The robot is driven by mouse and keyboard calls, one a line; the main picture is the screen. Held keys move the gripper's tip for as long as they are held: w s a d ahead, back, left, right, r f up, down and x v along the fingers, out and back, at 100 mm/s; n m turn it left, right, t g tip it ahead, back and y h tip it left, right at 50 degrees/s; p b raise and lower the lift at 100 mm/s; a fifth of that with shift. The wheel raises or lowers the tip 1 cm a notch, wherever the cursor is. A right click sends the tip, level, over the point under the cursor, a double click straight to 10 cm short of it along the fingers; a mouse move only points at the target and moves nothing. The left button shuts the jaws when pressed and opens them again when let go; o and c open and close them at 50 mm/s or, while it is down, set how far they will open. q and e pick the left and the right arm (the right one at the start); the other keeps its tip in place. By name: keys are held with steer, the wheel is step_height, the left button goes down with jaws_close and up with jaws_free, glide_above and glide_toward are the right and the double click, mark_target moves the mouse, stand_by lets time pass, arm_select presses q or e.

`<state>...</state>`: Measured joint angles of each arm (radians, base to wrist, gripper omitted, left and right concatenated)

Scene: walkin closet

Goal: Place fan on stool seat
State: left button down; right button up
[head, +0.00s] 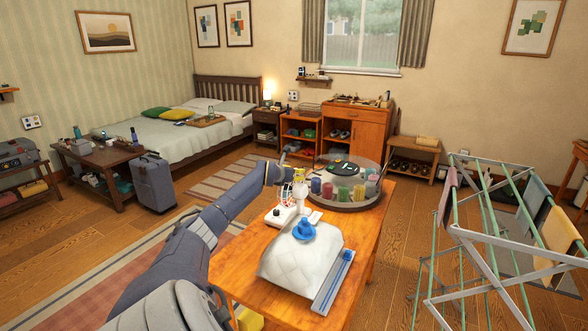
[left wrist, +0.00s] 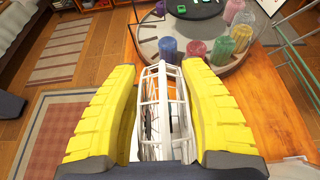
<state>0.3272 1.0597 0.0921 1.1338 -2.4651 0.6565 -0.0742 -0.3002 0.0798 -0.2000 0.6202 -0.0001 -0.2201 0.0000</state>
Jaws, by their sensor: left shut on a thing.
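The small white fan (head: 300,193) is near the middle of the head view, over the wooden table, just in front of the round tray. Its white wire cage (left wrist: 163,110) fills the space between the yellow fingers in the left wrist view. My left gripper (head: 291,183) is shut on the fan; its pads flank the cage in the left wrist view (left wrist: 160,115). I cannot tell whether the fan's base touches the table. I cannot make out a stool seat for certain in either view. My right gripper is not in view.
The wooden table (head: 234,264) holds a round glass-sided tray (head: 345,206) with coloured jars, a white power strip (head: 281,214), a pale cushion-like bundle (head: 294,257) with a blue object on top, and a long grey-blue bar (head: 333,281). A drying rack (head: 485,250) stands at right.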

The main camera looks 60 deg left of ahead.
arm_select(q)
steer(key=c, duration=0.8)
jaws_free()
steer(key=shift+s+d, duration=0.1)
steer(key=shift+s, duration=0.05)
step_height(320, 180, up, 4)
steer(key=r, duration=0.1)
glide_above(281, 191)
steer(key=shift+f, duration=0.25)
steer(key=shift+o, duration=1)
steer(key=shift+r, duration=0.1)
